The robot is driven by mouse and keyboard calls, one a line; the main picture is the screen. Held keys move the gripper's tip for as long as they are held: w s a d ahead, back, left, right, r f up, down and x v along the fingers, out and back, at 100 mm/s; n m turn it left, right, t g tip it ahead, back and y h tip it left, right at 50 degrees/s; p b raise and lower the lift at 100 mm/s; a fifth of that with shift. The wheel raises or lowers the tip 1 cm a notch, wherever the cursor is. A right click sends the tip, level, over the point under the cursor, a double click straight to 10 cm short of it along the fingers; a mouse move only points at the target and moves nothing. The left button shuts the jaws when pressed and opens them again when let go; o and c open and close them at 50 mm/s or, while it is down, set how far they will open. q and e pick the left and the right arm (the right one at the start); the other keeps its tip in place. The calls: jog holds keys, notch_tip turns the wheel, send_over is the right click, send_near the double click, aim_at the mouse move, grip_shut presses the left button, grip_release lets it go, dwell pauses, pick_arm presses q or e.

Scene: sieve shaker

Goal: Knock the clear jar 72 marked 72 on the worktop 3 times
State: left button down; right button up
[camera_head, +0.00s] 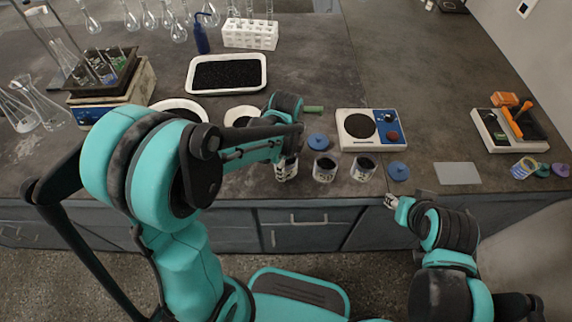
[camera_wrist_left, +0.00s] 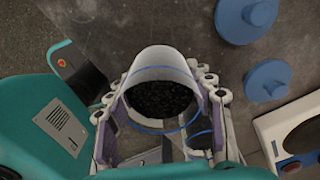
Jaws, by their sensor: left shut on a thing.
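A clear jar (camera_head: 287,172) with dark grains inside is between the fingers of my left gripper (camera_head: 287,157), near the front edge of the worktop. Its marking is too small to read surely. In the left wrist view, the fingers of the left gripper (camera_wrist_left: 162,125) are closed on both sides of the jar (camera_wrist_left: 160,60), and I look down into its open mouth. Whether its base touches the worktop (camera_head: 310,80) I cannot tell. My right gripper (camera_head: 391,201) is small and low by the worktop's front edge, away from the jars; its opening is unclear.
Two similar jars (camera_head: 325,175) (camera_head: 361,174) stand just right of the held one. Blue lids (camera_head: 318,141) (camera_head: 398,171) lie near them. A balance (camera_head: 372,130) stands behind. A white tray of dark grains (camera_head: 228,88) is farther back. A grey plate (camera_head: 457,173) lies at right.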

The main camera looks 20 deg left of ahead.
pick_arm(q)
notch_tip(320, 180, down, 4)
jog(key=b, duration=0.3)
jog(key=shift+s, duration=0.1)
jog(key=c, duration=2.3)
grip_release()
jog(key=shift+s+r, duration=0.15)
jog(key=shift+s, duration=0.1)
jog(key=shift+o, duration=0.8)
jog(key=shift+w, duration=0.2)
notch_tip(320, 180, up, 4)
jog(key=p, duration=0.3)
jog(key=shift+w+p, duration=0.1)
jog(key=shift+p, duration=0.2)
grip_shut()
